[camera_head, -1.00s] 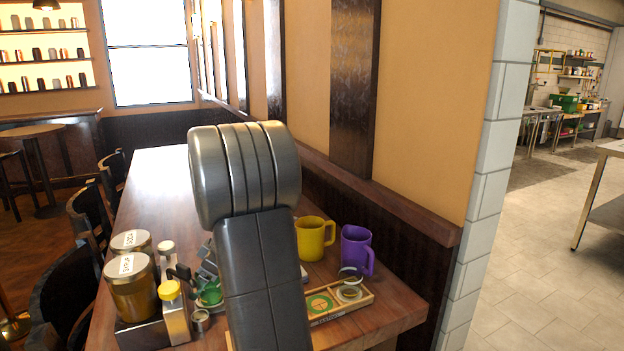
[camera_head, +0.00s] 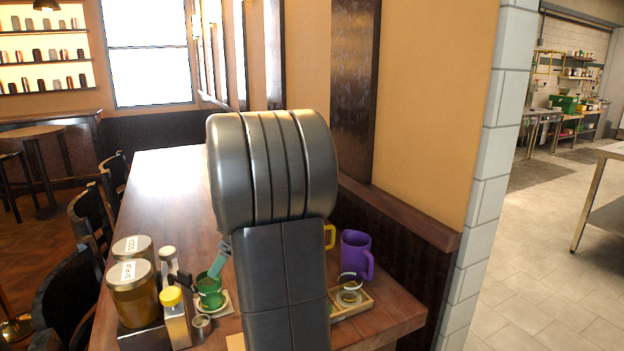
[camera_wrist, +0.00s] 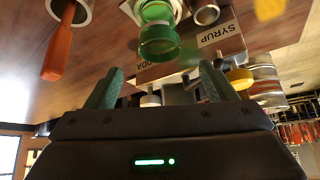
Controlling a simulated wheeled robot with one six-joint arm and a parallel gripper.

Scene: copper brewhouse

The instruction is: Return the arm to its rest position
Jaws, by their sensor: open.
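My gripper (camera_wrist: 160,84) shows in the wrist view with its two green fingers apart and nothing between them. In the head view my arm stands in front of the table's right half and hides most of the gripper. A green cup (camera_head: 209,291) sits on a coaster left of my arm. The green cup also shows beyond the fingertips in the wrist view (camera_wrist: 158,38), apart from them.
The wooden table (camera_head: 170,190) holds syrup (camera_head: 133,300) and soda (camera_head: 135,247) jars, a yellow-capped bottle (camera_head: 175,318), a purple mug (camera_head: 355,256), a mostly hidden yellow mug (camera_head: 330,236) and a wooden tray (camera_head: 362,308). A wall (camera_head: 425,120) stands close on the right. The table's far part is clear.

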